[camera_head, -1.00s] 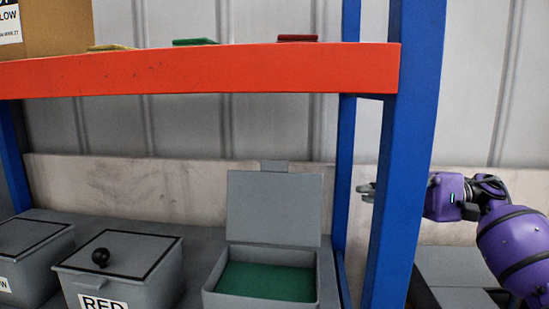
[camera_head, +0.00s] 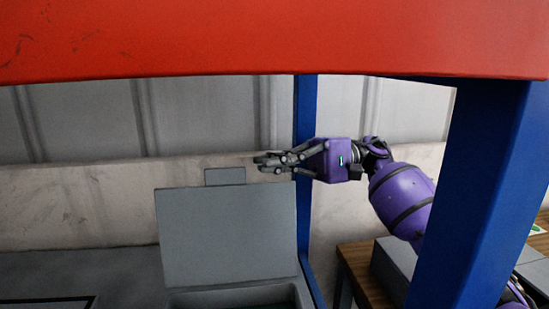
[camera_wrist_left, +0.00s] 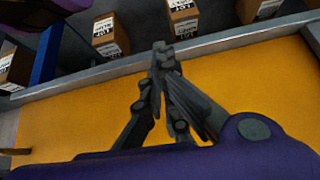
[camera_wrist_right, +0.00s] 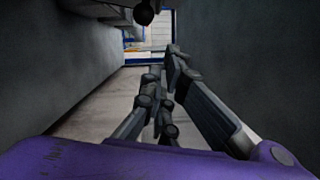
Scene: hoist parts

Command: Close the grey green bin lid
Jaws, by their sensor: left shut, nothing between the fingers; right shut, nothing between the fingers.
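My right gripper (camera_head: 262,163) is shut and empty, pointing left, near the top right corner of the lid. Whether it touches the lid is not clear. The right gripper also shows in the right wrist view (camera_wrist_right: 165,75). My left gripper (camera_wrist_left: 160,60) is shut and empty over a yellow surface; it is out of the head view.
A red-orange beam (camera_head: 270,40) crosses above the bin. A blue post (camera_head: 478,200) stands at front right, and a thinner blue post (camera_head: 305,120) behind the lid. Several labelled boxes (camera_wrist_left: 105,35) stand beyond the yellow surface (camera_wrist_left: 75,120).

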